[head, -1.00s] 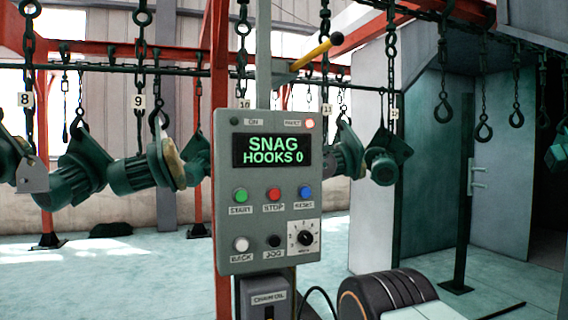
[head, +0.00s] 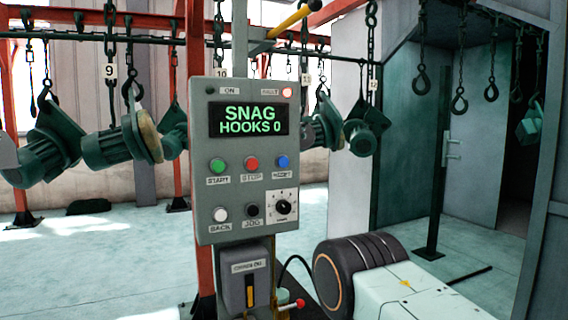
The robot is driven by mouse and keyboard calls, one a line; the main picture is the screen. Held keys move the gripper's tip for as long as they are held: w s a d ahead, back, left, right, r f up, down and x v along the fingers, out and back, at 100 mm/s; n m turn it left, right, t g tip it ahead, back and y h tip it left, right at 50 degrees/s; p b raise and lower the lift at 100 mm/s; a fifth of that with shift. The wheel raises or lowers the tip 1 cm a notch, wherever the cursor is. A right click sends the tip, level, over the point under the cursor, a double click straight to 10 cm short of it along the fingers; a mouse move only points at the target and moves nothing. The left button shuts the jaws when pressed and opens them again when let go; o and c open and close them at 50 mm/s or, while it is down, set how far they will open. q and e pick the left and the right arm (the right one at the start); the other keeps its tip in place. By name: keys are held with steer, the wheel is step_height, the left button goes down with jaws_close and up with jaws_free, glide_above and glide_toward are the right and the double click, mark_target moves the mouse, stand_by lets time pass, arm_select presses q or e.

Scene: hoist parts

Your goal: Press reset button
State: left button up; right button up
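The blue reset button (head: 282,161) is at the right end of the upper button row on a grey control panel (head: 207,240). Its label below is blurred. A green start button (head: 217,165) and a red stop button (head: 251,163) are to its left. The display (head: 249,120) reads "SNAG HOOKS 0" in green. The fault lamp (head: 287,92) above glows red, and the ON lamp (head: 210,90) is dark. Neither of my grippers is in view, and nothing covers the reset button.
A white back button (head: 220,214), black jog button (head: 252,210) and dial (head: 283,207) sit below. A chain-oil box (head: 246,290) and a red-knobbed lever (head: 299,303) are under the panel.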

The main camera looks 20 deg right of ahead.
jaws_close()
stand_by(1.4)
